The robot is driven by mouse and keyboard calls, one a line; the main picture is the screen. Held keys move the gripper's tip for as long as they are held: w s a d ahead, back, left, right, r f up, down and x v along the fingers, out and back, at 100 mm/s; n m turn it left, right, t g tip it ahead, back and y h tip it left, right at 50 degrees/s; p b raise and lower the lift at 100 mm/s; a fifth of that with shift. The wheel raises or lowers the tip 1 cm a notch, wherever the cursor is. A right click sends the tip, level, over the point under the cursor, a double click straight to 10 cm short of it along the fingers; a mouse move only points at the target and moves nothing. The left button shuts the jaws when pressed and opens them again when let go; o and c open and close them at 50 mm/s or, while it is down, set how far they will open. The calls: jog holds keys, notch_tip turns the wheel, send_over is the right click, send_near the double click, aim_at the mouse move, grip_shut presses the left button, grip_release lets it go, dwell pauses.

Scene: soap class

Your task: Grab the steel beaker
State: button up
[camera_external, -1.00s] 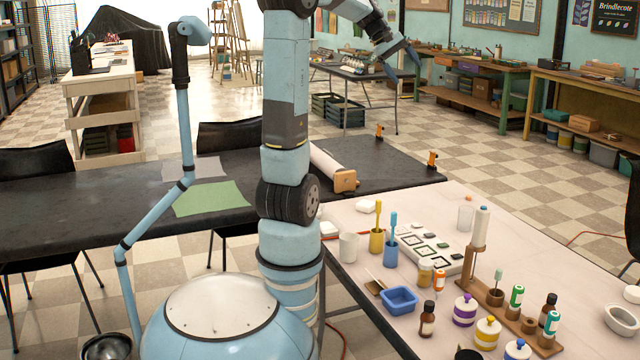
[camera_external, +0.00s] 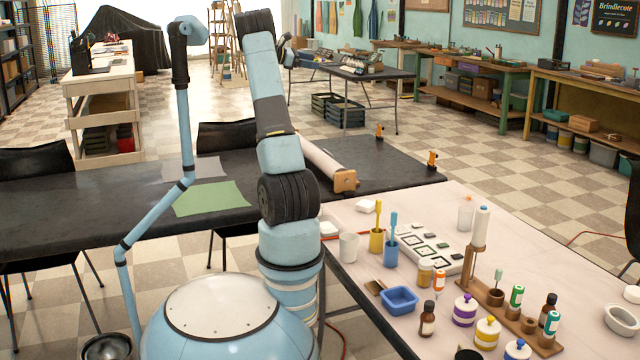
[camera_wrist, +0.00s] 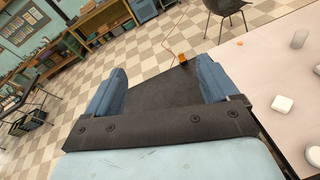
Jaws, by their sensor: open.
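No vessel in view is plainly steel. A pale grey, see-through-looking beaker (camera_external: 465,217) stands upright on the light table at right. A grey cylinder near the top right of the wrist view (camera_wrist: 299,40) may be the same one. A whitish cup (camera_external: 348,248) stands at that table's near-left edge. My gripper (camera_wrist: 160,84) is open and empty, its two blue fingers spread wide. It points over the black table top (camera_wrist: 150,95), left of the light table. In the external view my gripper is mostly hidden behind my arm.
The light table (camera_external: 420,335) holds brush cups, a blue tray (camera_external: 399,300), paint bottles and a wooden rack (camera_external: 495,297). A long roll (camera_external: 325,163) lies on the black table. An orange clamp (camera_wrist: 183,60) sits at its edge.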

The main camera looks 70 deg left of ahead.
jog(key=s+a+f+n+t+y, duration=0.25)
jog(key=s+a+n, duration=0.25)
jog(key=s+a, duration=0.75)
jog(key=shift+y, duration=0.45)
jog(key=f, duration=1.3)
jog(key=s+d+f, duration=0.1)
jog(key=f, duration=2.7)
jog(key=shift+s+d, duration=0.2)
jog(key=shift+d, duration=0.1)
jog(key=shift+w+f, duration=0.2)
jog(key=shift+f, duration=0.15)
jog(key=w, duration=0.8)
jog(key=shift+a, duration=0.3)
jog(key=shift+w+r, duration=0.2)
jog(key=shift+w, duration=1.15)
jog(key=shift+w+r, duration=0.15)
jog(key=shift+w, duration=1.2)
jog(key=shift+c, duration=0.2)
jog(key=c, duration=1)
jog(key=shift+c, duration=0.2)
